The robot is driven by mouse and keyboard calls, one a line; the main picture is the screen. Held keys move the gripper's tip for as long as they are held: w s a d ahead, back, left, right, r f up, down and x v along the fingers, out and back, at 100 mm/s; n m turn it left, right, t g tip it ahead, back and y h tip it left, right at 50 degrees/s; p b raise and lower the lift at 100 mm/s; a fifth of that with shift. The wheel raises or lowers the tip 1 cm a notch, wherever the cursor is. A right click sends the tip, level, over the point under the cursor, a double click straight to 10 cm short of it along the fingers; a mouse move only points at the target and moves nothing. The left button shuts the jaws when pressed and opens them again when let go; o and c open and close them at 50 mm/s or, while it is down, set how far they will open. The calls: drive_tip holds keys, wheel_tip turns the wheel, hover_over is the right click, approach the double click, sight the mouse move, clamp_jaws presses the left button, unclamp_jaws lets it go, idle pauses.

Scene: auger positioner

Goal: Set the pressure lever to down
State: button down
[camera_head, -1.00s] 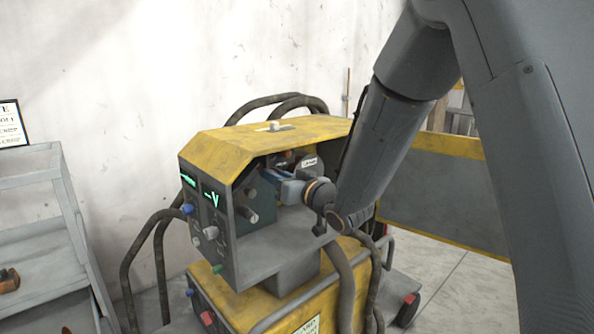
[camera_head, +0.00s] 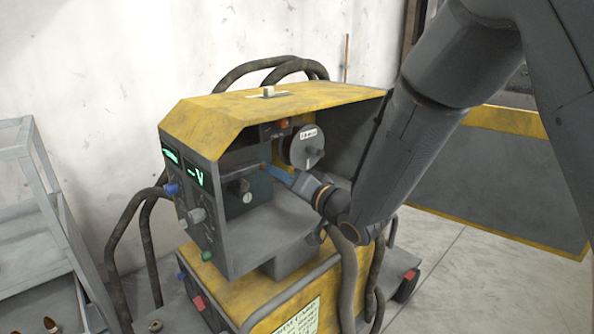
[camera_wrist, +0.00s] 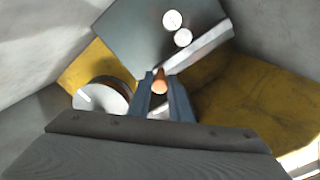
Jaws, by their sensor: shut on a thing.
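The yellow and grey machine (camera_head: 262,107) stands with its side compartment open. My gripper (camera_head: 270,171) reaches into this compartment from the right. In the wrist view, the blue fingers of my gripper (camera_wrist: 160,76) are shut on a small orange-tipped part, which I take for the pressure lever (camera_wrist: 160,86). Only its rounded end shows; the rest is hidden between the fingers. A pale grey bar (camera_wrist: 208,44) runs behind the fingers towards the upper right. I cannot tell the lever's exact angle.
A round spool (camera_head: 306,148) sits behind and above my gripper; it also shows left of the fingers in the wrist view (camera_wrist: 104,96). A dark block with knobs (camera_head: 246,192) is to the left. The yellow-edged door (camera_head: 490,175) hangs open at right.

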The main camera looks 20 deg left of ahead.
drive_tip(key=shift+s+f, duration=0.1)
drive_tip(key=shift+f, duration=0.15)
drive_tip(key=c, duration=1.6)
unclamp_jaws()
drive_tip(key=shift+c, duration=0.2)
drive_tip(key=b+v, duration=0.2)
drive_tip(key=v, duration=0.5)
drive_tip(key=shift+s+d, duration=0.15)
drive_tip(key=shift+d, duration=0.25)
drive_tip(key=shift+r, duration=0.1)
